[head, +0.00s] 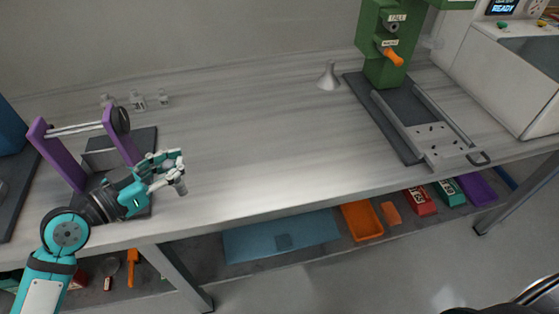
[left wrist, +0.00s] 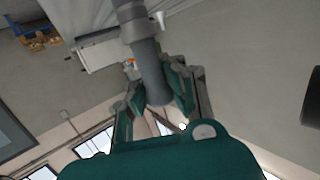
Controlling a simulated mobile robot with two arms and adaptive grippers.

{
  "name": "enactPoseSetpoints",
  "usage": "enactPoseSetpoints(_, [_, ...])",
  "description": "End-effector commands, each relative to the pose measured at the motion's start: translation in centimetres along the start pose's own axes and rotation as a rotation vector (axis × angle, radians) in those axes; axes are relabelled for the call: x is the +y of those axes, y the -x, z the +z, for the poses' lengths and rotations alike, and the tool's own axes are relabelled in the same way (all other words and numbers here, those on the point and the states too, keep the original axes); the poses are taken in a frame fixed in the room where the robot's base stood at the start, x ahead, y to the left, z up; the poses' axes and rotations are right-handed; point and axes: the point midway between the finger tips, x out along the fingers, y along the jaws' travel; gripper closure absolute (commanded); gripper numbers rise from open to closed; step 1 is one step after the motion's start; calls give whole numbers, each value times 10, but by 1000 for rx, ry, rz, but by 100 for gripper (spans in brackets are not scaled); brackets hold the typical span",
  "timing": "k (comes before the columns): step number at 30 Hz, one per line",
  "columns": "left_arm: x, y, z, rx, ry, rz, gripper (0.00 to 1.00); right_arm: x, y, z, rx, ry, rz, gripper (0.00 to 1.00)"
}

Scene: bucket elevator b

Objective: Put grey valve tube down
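The grey valve tube (left wrist: 150,70) is between the fingers of my left gripper (left wrist: 162,85) in the left wrist view, a smooth grey cylinder with a wider collar at one end. In the head view, my teal left gripper (head: 172,168) is over the left part of the workbench (head: 250,150), near its front edge. The tube's short grey end (head: 181,187) points down below the fingertips. The fingers close around the tube; part of it is hidden by them. My right gripper is not in view.
A purple-sided frame (head: 55,152) on a dark mat stands beside the left gripper. Several small grey parts (head: 138,101) lie behind it. A grey funnel (head: 328,76) and a green machine (head: 385,50) stand farther right. The middle of the bench is clear.

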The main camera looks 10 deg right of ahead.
Motion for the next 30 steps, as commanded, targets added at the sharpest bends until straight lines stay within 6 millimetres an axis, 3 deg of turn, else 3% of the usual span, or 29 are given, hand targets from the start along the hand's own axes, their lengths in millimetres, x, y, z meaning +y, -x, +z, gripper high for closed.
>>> enactPoseSetpoints(1, [-8,0,7,-7,-13,29,100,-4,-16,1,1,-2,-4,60])
enactPoseSetpoints(3, [-15,2,6,-15,-18,65,100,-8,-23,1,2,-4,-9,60])
enactPoseSetpoints(7, [-22,3,1,-22,-18,104,100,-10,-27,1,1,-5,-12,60])
enactPoseSetpoints(10, [-23,-7,-4,-19,-16,113,100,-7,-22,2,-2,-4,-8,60])
enactPoseSetpoints(24, [-23,-128,-13,-20,-15,113,100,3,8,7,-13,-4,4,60])
enactPoseSetpoints(30, [-24,-153,-11,-21,-17,111,100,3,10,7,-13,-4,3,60])
